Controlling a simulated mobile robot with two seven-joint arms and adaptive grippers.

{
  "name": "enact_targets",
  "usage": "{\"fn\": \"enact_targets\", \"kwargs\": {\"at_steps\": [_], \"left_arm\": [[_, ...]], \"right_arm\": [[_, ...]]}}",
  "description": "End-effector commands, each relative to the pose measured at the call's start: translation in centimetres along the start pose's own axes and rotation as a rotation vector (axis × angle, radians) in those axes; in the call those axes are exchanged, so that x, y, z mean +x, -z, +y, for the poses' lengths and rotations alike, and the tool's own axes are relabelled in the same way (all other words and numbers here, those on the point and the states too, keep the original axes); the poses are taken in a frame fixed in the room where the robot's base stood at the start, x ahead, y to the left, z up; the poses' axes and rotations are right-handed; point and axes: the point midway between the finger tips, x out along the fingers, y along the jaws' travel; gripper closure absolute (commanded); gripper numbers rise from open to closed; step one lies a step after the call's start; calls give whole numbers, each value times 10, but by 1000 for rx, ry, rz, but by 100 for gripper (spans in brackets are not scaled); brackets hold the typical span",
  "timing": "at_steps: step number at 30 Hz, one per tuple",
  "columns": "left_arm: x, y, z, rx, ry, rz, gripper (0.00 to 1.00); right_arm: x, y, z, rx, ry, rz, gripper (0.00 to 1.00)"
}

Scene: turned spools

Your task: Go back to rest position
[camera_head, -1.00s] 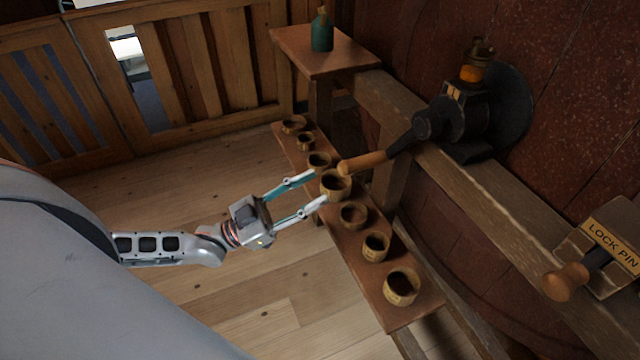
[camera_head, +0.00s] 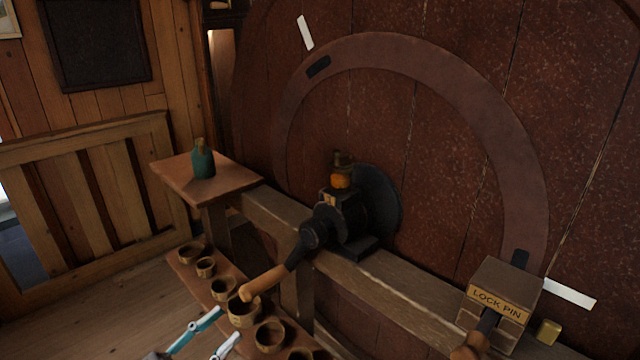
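My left gripper (camera_head: 228,324) is at the bottom left of the head view, its two teal-and-grey fingers spread apart with nothing between them. The fingertips are close to a round wooden cup (camera_head: 243,313) on a low plank; I cannot tell whether they touch it. Most of the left arm is below the picture's edge. My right gripper is not in view.
The plank bears a row of several wooden cups, one at its far end (camera_head: 191,253). A crank with a wooden handle (camera_head: 265,283) overhangs the row. A teal bottle (camera_head: 203,160) stands on a small table (camera_head: 165,168). The lock pin block (camera_head: 498,290) is at right.

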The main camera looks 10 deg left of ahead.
Motion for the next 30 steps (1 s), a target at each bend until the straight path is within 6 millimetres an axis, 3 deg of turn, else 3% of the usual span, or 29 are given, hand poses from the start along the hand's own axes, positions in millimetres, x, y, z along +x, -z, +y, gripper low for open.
{"fn": "enact_targets", "kwargs": {"at_steps": [7,12,18,22,25,30], "left_arm": [[5,-55,88,-48,27,-205,62],[-18,-102,130,-72,111,-453,62],[-86,-150,155,-107,247,-788,62],[-130,-166,164,-127,312,-950,62],[-150,-172,168,-133,336,-1017,62],[-157,-174,169,-135,343,-1040,62]], "right_arm": [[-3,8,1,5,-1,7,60],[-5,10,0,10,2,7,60],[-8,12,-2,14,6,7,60],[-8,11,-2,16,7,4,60],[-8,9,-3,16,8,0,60],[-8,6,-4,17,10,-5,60]]}}
